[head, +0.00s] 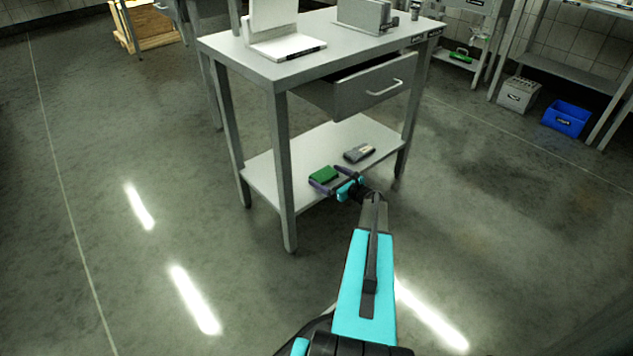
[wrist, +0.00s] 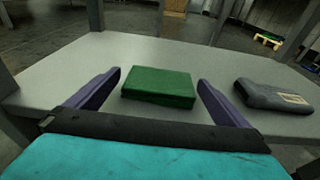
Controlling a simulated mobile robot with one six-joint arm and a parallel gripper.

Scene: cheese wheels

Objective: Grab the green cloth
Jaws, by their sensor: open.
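The green cloth (head: 324,174) is a flat folded block on the lower shelf (head: 262,180) of a grey metal table. In the wrist view the green cloth (wrist: 159,87) lies ahead, between the lines of my two purple fingers. My gripper (head: 330,178) is open and reaches in over the shelf's front edge. In the wrist view the fingers of my gripper (wrist: 160,84) stand one on each side of the cloth, with a gap on both sides.
A grey folded item with a pale label (head: 359,153) lies on the shelf to the right of the cloth. The drawer (head: 368,88) above the shelf is partly open. Table legs (head: 283,170) frame the shelf. A blue bin (head: 567,118) stands far right; open floor lies in front.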

